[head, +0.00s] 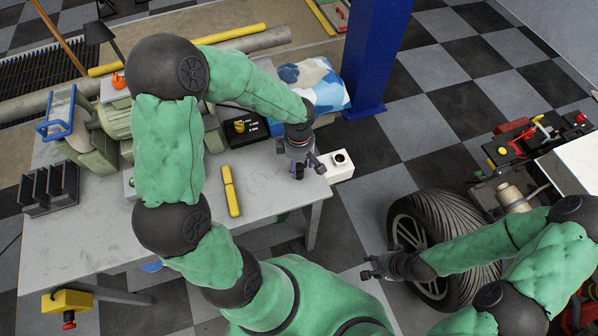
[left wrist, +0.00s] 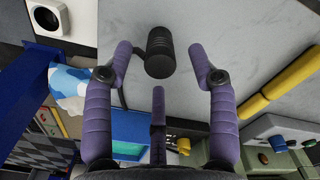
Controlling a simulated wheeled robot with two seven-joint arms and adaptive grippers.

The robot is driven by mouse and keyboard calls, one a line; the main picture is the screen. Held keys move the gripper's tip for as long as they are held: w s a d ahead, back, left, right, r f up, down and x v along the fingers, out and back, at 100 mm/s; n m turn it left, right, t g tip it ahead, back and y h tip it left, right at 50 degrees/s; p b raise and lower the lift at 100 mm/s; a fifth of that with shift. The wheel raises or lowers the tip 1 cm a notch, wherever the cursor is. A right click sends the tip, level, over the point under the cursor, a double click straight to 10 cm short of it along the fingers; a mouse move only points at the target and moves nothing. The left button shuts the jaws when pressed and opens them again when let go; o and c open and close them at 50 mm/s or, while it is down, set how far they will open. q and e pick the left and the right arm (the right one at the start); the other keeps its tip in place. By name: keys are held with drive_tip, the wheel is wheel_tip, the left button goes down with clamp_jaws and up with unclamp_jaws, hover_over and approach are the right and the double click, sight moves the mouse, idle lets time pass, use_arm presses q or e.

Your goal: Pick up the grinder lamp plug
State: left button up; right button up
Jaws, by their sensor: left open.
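A black ribbed cylinder, which looks like the grinder lamp plug (left wrist: 160,55), lies on the grey bench top (head: 270,193) in the left wrist view. A short dark piece, perhaps its cord, runs off its left side. My left gripper (head: 299,172) is over the right end of the bench. In its wrist view the purple fingers (left wrist: 159,62) are spread open, with the plug between the two outer tips and no visible grip on it. In the head view the gripper hides the plug. My right gripper (head: 370,268) is empty beside the tyre, its fingers apart.
A yellow tool (head: 231,190) lies on the bench left of my left gripper. A white box with a black round socket (head: 340,164) stands at the right edge. A black box with a yellow knob (head: 244,127), a blue-white cloth (head: 313,83) and a blue post (head: 372,55) are behind.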

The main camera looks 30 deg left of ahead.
use_arm(q)
drive_tip(key=shift+f, duration=0.7)
clamp_jaws()
drive_tip(key=shift+r, duration=0.15)
